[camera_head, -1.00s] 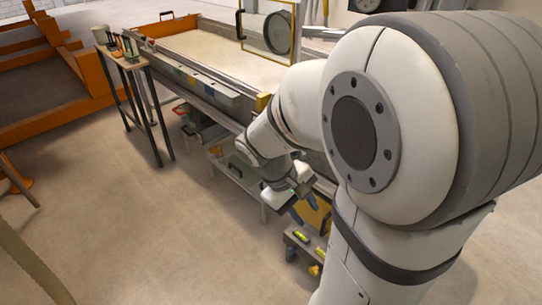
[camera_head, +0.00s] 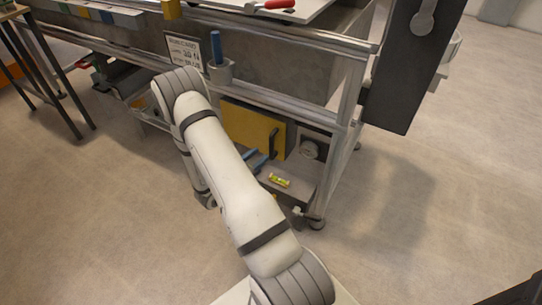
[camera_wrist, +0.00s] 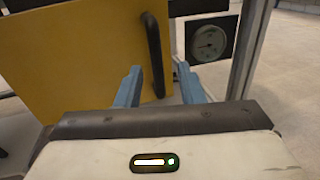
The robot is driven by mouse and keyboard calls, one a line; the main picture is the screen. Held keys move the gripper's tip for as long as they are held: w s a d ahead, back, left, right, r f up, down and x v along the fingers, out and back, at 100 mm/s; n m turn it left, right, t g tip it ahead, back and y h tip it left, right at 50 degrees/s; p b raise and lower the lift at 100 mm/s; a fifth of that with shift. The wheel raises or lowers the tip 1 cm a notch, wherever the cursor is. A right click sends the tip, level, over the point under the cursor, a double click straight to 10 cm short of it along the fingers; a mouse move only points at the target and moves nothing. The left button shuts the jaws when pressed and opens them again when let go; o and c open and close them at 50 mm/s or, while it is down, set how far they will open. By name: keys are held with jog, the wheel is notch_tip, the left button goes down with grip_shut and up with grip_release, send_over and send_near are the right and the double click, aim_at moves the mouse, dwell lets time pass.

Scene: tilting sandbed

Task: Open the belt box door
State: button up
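The belt box door is a yellow panel (camera_head: 244,128) under the sandbed frame, and it looks shut. It fills the upper left of the wrist view (camera_wrist: 80,60). Its black upright bar handle (camera_head: 273,144) is near the door's right edge and shows top centre in the wrist view (camera_wrist: 152,45). My gripper (camera_wrist: 160,80) is open, its two blue fingers apart and empty. In the wrist view the handle's lower end appears between the fingers, with no contact visible. In the head view the fingers (camera_head: 258,162) are just below and left of the handle.
A round gauge (camera_head: 310,149) is right of the door, close to a metal frame post (camera_head: 348,92). A shelf with a yellow-green spirit level (camera_head: 279,181) lies below the door. A dark panel (camera_head: 411,65) hangs at the right. The floor at right is clear.

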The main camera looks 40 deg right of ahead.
aim_at(270, 149)
jog(key=shift+n+t, duration=0.3)
jog(key=d, duration=0.2)
jog(key=w+d+f+b, duration=0.1)
jog(key=d, duration=0.2)
jog(key=w+d+b, duration=0.1)
jog(key=d, duration=0.1)
jog(key=shift+d+f, duration=0.3)
grip_shut()
